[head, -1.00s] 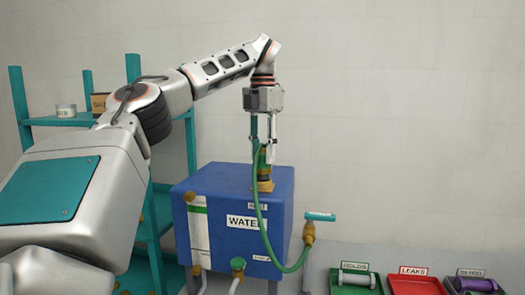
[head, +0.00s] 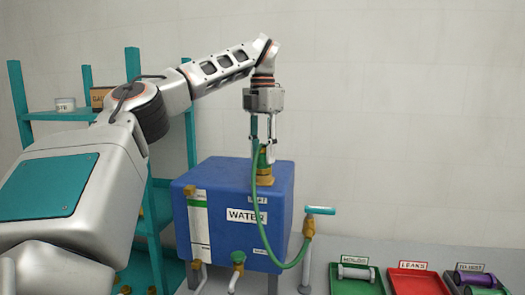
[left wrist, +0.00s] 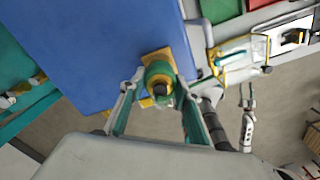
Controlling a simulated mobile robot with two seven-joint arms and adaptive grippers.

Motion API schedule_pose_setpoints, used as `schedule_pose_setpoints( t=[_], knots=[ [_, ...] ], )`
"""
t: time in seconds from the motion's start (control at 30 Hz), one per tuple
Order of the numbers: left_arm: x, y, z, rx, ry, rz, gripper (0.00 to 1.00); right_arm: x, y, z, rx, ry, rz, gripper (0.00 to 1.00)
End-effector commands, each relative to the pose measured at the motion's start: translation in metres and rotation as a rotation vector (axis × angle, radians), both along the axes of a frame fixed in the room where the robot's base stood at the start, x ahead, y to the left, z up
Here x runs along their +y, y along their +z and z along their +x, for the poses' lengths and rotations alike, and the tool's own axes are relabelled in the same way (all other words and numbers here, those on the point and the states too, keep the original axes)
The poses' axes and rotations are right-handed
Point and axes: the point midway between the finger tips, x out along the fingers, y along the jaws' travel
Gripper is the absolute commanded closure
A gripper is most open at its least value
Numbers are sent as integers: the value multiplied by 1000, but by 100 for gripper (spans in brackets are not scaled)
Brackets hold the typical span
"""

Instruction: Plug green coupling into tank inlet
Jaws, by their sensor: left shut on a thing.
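The blue water tank (head: 225,235) stands below my left gripper, with its brass tank inlet (head: 264,181) on top. My left gripper (head: 264,157) points down and is shut on the green coupling (head: 264,168), which is upright over the inlet. In the left wrist view the coupling (left wrist: 159,78) lies between the fingers and lines up with the square brass inlet base (left wrist: 180,60). I cannot tell whether it is seated or just above. A green hose (head: 257,215) hangs from the coupling down the tank's front.
A brass valve with a teal handle (head: 320,210) stands right of the tank. A green tray (head: 340,284) and a red tray (head: 408,284) lie farther right. A teal shelf (head: 155,225) stands behind my arm at left.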

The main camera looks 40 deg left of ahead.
Motion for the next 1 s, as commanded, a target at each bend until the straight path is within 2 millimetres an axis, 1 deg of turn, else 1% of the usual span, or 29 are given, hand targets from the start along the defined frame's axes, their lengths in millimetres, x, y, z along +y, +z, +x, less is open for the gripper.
schedule_pose_setpoints(
  t=[0.17, 0.37, 0.4, 0.47, 0.83, 0.93, 1.0],
  knots=[
    [0, -4, 0, 0, 0, -1, 94, -2, -2, 0, 0, 5, -7, 60],
    [0, -3, 0, 0, 0, -1, 94, -4, -2, 0, 0, 8, -11, 60],
    [0, -3, 0, 1, 0, -1, 63, -4, -2, 0, 0, 8, -11, 60],
    [0, -3, 0, 1, 0, -1, 48, -4, -2, 0, 0, 8, -11, 60],
    [0, -2, 0, 1, 0, 0, 48, -1, -2, -1, 4, -1, 0, 60],
    [0, 5, 0, 1, 2, 0, 48, -1, -2, -1, 3, 0, -2, 60],
    [-1, 14, 0, 0, 3, 1, 48, -1, -2, -1, 2, 1, -2, 60]
  ],
)
